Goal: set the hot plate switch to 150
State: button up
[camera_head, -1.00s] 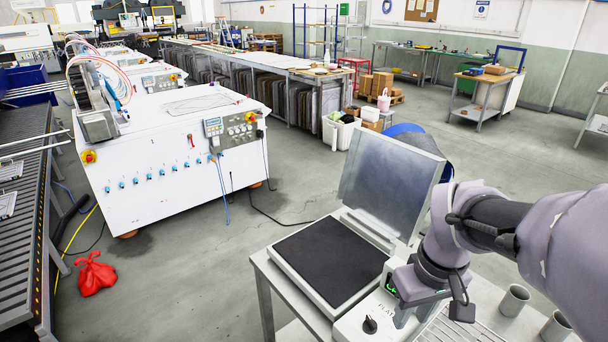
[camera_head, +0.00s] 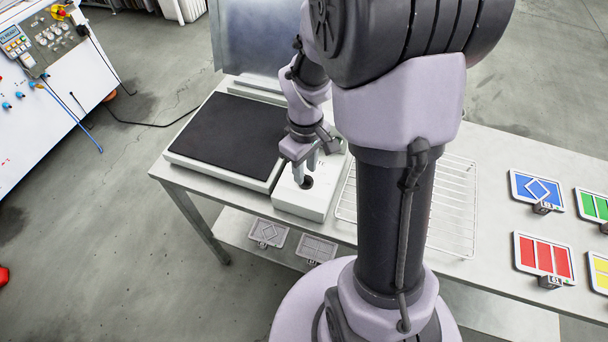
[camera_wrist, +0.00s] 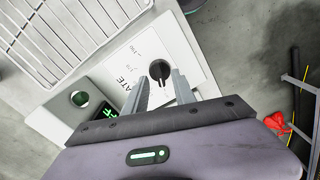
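The hot plate (camera_head: 225,132) is a flat black square on a light body, with a pale control box (camera_head: 299,206) at its right. Its switch (camera_head: 306,182) is a small black round knob on the box; in the wrist view the knob (camera_wrist: 160,71) has a pointer. My gripper (camera_head: 303,168) hangs just above the knob. In the wrist view its two fingers are apart, empty, with the knob between and slightly beyond their tips. Contact cannot be told. A green display (camera_wrist: 104,112) is partly hidden by my gripper.
A wire rack (camera_head: 452,205) lies right of the control box. Coloured tiles, including a blue one (camera_head: 537,190) and a red one (camera_head: 543,258), lie farther right. A raised metal lid (camera_head: 240,38) stands behind the plate. Two grey trays are on a lower shelf.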

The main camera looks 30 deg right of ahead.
jog(key=shift+f, duration=0.7)
grip_shut()
